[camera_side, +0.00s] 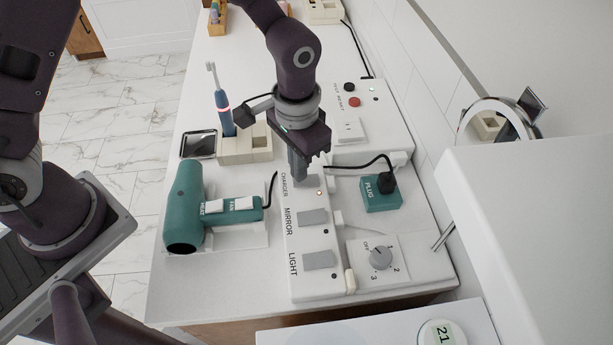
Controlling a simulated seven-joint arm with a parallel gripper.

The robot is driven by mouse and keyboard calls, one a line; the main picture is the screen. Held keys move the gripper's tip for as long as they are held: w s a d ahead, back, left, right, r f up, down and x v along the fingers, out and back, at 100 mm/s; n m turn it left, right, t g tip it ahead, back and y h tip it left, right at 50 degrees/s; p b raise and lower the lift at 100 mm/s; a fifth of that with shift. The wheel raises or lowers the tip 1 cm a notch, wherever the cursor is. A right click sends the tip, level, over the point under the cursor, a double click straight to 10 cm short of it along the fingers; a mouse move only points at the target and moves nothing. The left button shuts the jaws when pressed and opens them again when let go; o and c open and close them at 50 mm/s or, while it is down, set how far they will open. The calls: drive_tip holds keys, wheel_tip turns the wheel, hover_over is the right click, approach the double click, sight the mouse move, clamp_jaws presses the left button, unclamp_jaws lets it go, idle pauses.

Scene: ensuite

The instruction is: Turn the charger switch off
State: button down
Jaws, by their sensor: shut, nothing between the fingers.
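The charger switch (313,182) is the top grey rocker on the white switch panel (318,282), beside the word CHARGER. My gripper partly covers it. Which way the rocker is tilted is not clear.
The mirror switch (313,217) and light switch (319,260) sit lower on the panel. A green plug block (381,195) with a black cable and a rotary dial (380,257) are to the right. A green hair dryer (187,205) and a toothbrush (222,100) in a holder are to the left.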

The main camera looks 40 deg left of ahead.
drive_tip(key=shift+f, duration=0.65)
drive_tip(key=shift+r, duration=3.55)
drive_tip(key=shift+r, duration=0.1)
drive_tip(key=s+a+r+n+t, duration=0.15)
drive_tip(key=s+a+r, duration=0.25)
drive_tip(key=a+r, duration=0.5)
drive_tip(key=s+a+r+t, duration=0.2)
drive_tip(key=s+r, duration=0.1)
drive_tip(key=s, duration=0.4)
drive_tip(key=s+a+r+n+t, duration=0.1)
drive_tip(key=s+a+r+t, duration=0.1)
drive_tip(key=s, duration=0.5)
wheel_tip(320, 180, up, 2)
drive_tip(key=shift+a+r, duration=0.2)
drive_tip(key=shift+a, duration=0.45)
